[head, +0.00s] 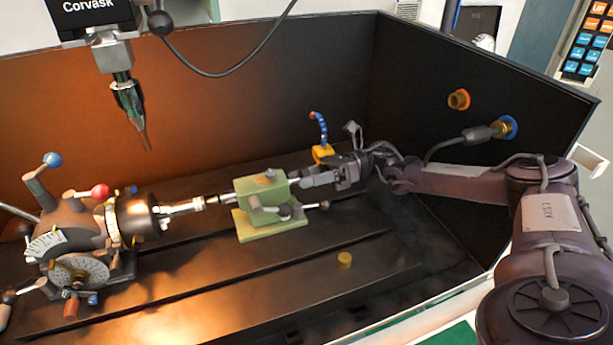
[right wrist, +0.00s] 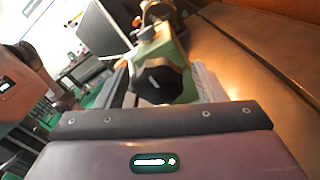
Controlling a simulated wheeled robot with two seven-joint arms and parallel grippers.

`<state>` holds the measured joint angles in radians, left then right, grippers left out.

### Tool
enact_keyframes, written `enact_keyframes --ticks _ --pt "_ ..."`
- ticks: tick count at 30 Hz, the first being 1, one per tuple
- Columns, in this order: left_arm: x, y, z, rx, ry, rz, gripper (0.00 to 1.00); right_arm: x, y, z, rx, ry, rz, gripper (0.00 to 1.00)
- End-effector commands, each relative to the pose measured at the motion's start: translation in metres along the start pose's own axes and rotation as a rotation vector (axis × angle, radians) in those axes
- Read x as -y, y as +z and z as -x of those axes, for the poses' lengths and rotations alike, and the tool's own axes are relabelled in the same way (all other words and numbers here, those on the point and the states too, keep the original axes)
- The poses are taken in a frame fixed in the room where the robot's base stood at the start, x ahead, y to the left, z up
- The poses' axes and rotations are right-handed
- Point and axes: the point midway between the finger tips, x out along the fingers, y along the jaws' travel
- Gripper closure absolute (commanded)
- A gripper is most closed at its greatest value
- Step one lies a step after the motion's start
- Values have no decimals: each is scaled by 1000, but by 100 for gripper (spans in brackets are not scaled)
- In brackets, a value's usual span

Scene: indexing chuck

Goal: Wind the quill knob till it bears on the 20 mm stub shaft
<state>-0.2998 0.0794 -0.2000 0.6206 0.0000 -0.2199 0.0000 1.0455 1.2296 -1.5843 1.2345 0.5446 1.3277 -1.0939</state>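The green tailstock (head: 262,203) stands on the slotted table. The silver stub shaft (head: 182,208) sticks out of the chuck (head: 138,217) towards it. My right gripper (head: 308,180) is at the tailstock's right end. My left gripper is not in view.
The indexing head (head: 75,240) with its handles stands at left. A spindle with a tool (head: 130,100) hangs above. A blue jointed hose (head: 320,130) stands behind my right gripper. A small brass piece (head: 344,259) lies on the table in front. Dark walls enclose the back and right.

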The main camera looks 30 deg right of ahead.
Motion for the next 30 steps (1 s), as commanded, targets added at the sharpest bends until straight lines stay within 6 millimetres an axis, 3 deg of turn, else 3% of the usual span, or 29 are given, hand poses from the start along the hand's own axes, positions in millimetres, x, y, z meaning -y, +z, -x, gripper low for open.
enact_keyframes --ticks 9,21,30 --pt "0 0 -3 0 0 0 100 1 -2 4 0 -1 0 37" --pt "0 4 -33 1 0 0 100 2 -4 64 0 -2 -1 37" --pt "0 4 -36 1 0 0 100 0 -1 79 0 -1 -1 37"
